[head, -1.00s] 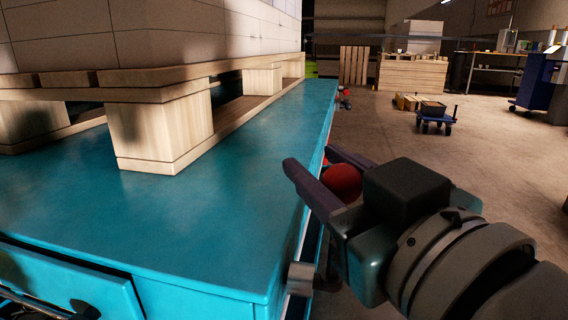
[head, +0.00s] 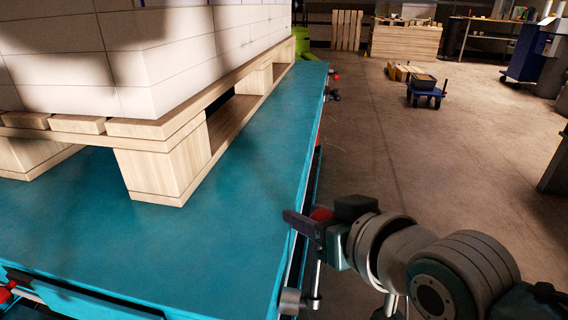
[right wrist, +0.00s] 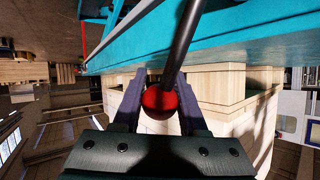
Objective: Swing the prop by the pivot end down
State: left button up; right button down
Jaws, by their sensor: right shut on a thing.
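The prop is a dark grey rod (right wrist: 182,45) with a red ball knob. In the right wrist view the red knob (right wrist: 160,101) sits between my right gripper's fingers (right wrist: 160,85), which are shut on it. The rod runs up from the knob towards the teal platform. In the head view my right gripper (head: 300,218) is at the right side edge of the teal platform (head: 240,230), with part of the red knob (head: 321,213) showing behind a finger. The prop's pivot end is not clearly visible. My left gripper is not in view.
A wooden pallet (head: 165,175) with a stack of white wrapped reams (head: 140,60) stands on the platform. To the right is open concrete floor (head: 420,150), with a small blue cart (head: 425,92) and wooden crates (head: 405,42) farther back.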

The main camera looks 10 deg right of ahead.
jog(key=shift+w+d+f+g, duration=0.15)
jog(key=shift+w+f+g, duration=0.05)
jog(key=shift+f+g, duration=0.15)
jog(key=shift+c, duration=2.3)
grip_release()
jog(key=shift+r, duration=0.1)
jog(key=shift+s+r+p, duration=0.2)
jog(key=shift+p, duration=0.35)
jog(key=p+v, duration=0.5)
jog(key=v, duration=0.4)
jog(key=shift+s, duration=0.2)
jog(key=shift+d, duration=0.15)
